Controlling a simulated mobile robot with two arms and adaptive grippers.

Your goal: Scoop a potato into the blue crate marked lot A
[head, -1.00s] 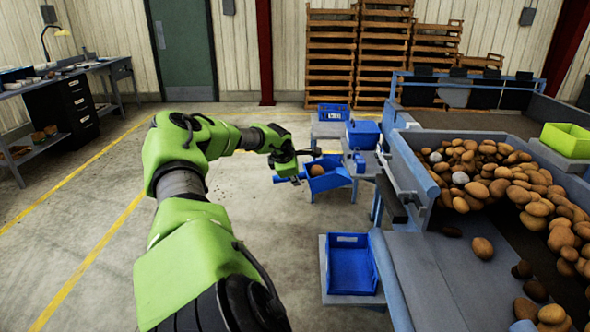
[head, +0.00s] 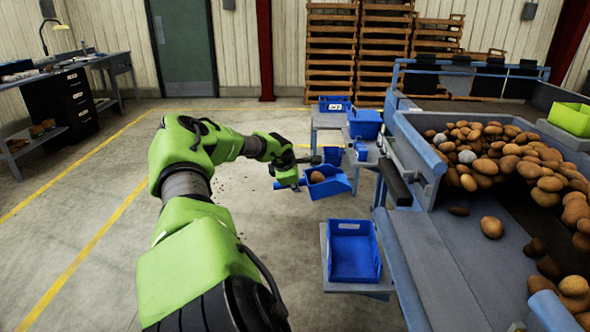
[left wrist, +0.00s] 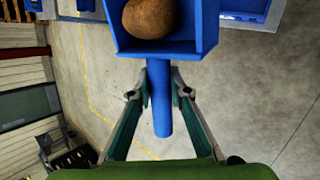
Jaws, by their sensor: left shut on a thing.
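My left gripper (head: 296,172) is shut on the handle of a blue scoop (head: 333,188). In the left wrist view the scoop's handle (left wrist: 161,110) runs between the two fingers. One brown potato (head: 317,177) lies in the scoop's pan, and it also shows in the left wrist view (left wrist: 150,17). The scoop is held in the air beyond an empty blue crate (head: 353,268) on a low grey stand. That crate has a pale label, too small to read. Other blue crates (head: 365,124) stand farther back, so I cannot tell which is lot A. My right gripper is out of view.
The grader's hopper (head: 425,160) at the right holds many potatoes, with a few loose on its dark deck. A grey stand (head: 330,119) carries a blue container. A green bin (head: 570,115) sits at far right. Open floor lies left of the near crate.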

